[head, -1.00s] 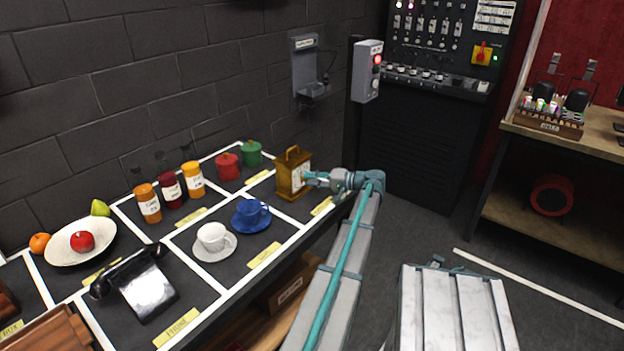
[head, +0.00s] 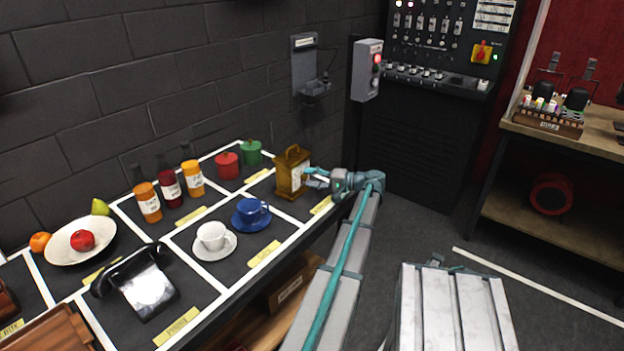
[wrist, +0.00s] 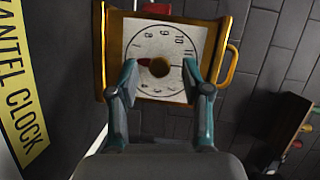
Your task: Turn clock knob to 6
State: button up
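The yellow-brown mantel clock (head: 288,175) stands on the black table near its right edge. Its white dial fills the upper part of the wrist view (wrist: 160,40), with the numerals turned. A round brass knob (wrist: 160,67) sits at the dial's centre, and a red pointer reaches left from it. The numeral at its tip is too small to read for sure. My gripper (wrist: 160,78) is in front of the dial. Its fingers are spread to either side of the knob, with a gap on both sides, and hold nothing.
A white cup (head: 212,236) and a blue cup (head: 251,211) on saucers stand left of the clock. Red (head: 227,165) and green (head: 251,152) canisters are behind it. A yellow label (wrist: 22,100) lies beside the clock. A grey wall box (head: 367,70) is above my arm.

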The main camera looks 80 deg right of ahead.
jog(key=shift+s, duration=0.1)
jog(key=s+r, duration=0.1)
jog(key=s, duration=1)
jog(key=shift+s+a, duration=0.35)
